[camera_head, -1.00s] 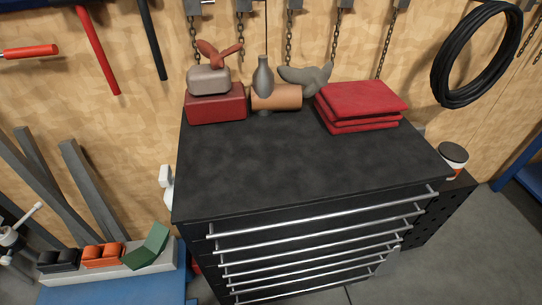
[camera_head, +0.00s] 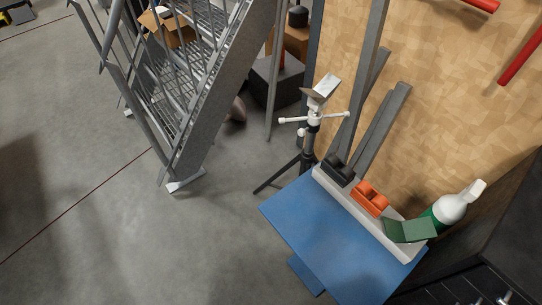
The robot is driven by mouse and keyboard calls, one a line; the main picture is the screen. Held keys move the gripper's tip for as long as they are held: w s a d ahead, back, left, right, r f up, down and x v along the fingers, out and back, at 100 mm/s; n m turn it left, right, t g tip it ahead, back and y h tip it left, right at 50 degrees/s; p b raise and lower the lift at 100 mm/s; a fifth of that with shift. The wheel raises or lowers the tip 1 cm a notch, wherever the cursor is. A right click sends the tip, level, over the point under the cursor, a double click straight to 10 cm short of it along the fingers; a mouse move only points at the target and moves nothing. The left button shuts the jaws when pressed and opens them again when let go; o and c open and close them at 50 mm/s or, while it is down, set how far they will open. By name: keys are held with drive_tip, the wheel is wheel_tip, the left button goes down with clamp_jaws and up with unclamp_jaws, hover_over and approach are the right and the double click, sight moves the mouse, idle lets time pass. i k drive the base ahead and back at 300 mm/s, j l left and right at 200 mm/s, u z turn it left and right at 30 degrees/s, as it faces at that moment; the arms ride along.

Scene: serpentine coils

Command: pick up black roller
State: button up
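A small black piece (camera_head: 337,170) with rounded tops sits at the far left end of a pale grey holder (camera_head: 385,238). It looks like the black roller, but it is small and its exact shape is hard to tell. An orange piece (camera_head: 370,198) of similar shape sits beside it on the holder. A green angled piece (camera_head: 408,231) lies at the holder's near right end. The holder rests along the back edge of a blue table (camera_head: 320,235). My gripper is not in view.
A white and green spray bottle (camera_head: 450,208) stands behind the green piece. A tripod stand (camera_head: 310,140) and leaning grey beams (camera_head: 382,130) are behind the table. Metal stairs (camera_head: 200,90) rise at the upper left. The grey floor (camera_head: 130,240) left of the table is open.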

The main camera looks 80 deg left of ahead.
sight(333, 174)
drive_tip(key=i+u, duration=0.15)
drive_tip(key=u, duration=1.7)
drive_tip(key=j+u, duration=0.15)
drive_tip(key=i+j, duration=0.1)
drive_tip(key=j, duration=0.2)
drive_tip(key=i+j, duration=0.1)
drive_tip(key=j, duration=0.25)
drive_tip(key=i+j, duration=0.1)
drive_tip(key=j, duration=0.2)
